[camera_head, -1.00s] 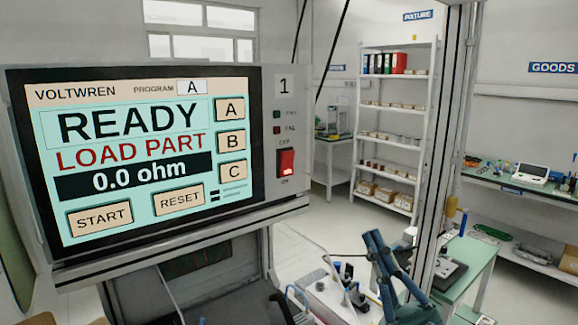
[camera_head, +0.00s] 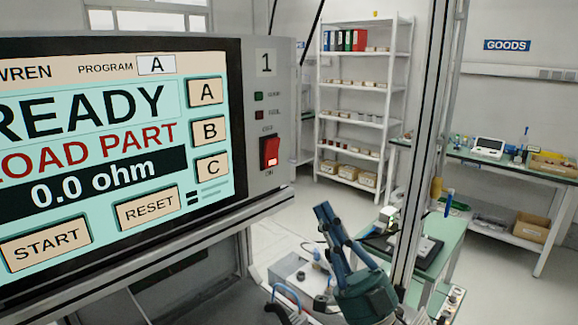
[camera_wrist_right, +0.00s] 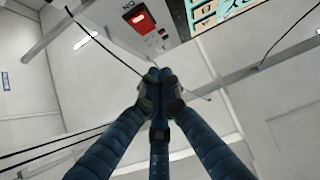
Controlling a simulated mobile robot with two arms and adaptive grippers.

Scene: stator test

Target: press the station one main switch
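The station one main switch is a red rocker switch (camera_head: 270,152) on the grey side strip of the station panel, under the numeral 1. It has OFF marked above it and ON below, and it glows red. It also shows upside down at the top of the right wrist view (camera_wrist_right: 138,18). My right gripper (camera_head: 324,212) is below and to the right of the switch, apart from it, with its blue fingers pointing up. In the right wrist view its fingertips (camera_wrist_right: 158,78) meet with nothing seen between them. My left gripper is not in view.
The station screen (camera_head: 95,160) reads READY, LOAD PART and 0.0 ohm. A metal frame post (camera_head: 425,150) stands right of my right gripper. A green-topped side table (camera_head: 447,240) stands beyond it. White shelves (camera_head: 365,85) and a goods bench (camera_head: 500,160) are farther back.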

